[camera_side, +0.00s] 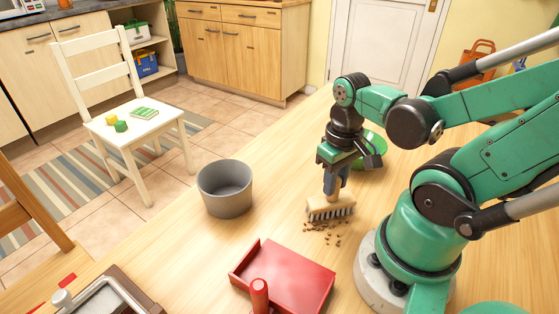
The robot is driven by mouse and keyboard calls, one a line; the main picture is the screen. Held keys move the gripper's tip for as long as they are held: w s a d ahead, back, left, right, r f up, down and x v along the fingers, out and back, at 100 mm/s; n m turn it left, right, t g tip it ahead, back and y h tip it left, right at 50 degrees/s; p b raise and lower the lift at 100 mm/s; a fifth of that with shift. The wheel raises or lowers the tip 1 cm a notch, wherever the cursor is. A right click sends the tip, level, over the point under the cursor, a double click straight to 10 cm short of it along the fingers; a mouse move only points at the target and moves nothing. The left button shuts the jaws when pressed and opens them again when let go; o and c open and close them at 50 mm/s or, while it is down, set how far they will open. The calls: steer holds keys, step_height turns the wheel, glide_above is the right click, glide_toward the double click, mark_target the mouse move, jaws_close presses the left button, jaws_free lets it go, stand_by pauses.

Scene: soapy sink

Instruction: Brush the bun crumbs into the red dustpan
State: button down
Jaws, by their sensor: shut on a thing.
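The brush is upright, bristles down, over the table. Brown crumbs (322,226) lie scattered on the wood at and in front of the bristles. The red dustpan (291,278) lies flat on the table, nearer the camera than the crumbs, with its handle (260,293) toward the bottom edge. A strip of bare wood separates the crumbs from the dustpan. I cannot tell whether the bristles touch the table.
A grey bowl (225,188) stands left of the brush near the table's edge. A green bowl (371,148) is partly hidden behind my arm. A metal-topped tray (104,300) is at the bottom left. The wood between grey bowl and dustpan is clear.

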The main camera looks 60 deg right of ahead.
steer(key=shift+a, duration=1.4)
steer(key=shift+a+f, duration=0.2)
steer(key=shift+a, duration=1.5)
steer(key=shift+s+a+r, duration=0.1)
steer(key=shift+s+a, duration=0.05)
steer(key=shift+a, duration=1.55)
step_height(320, 180, up, 8)
steer(key=shift+s+r, duration=0.15)
steer(key=shift+r, duration=0.05)
step_height(320, 180, down, 6)
steer(key=d+m, duration=0.2)
steer(key=m, duration=0.6)
steer(key=shift+d+f, duration=0.25)
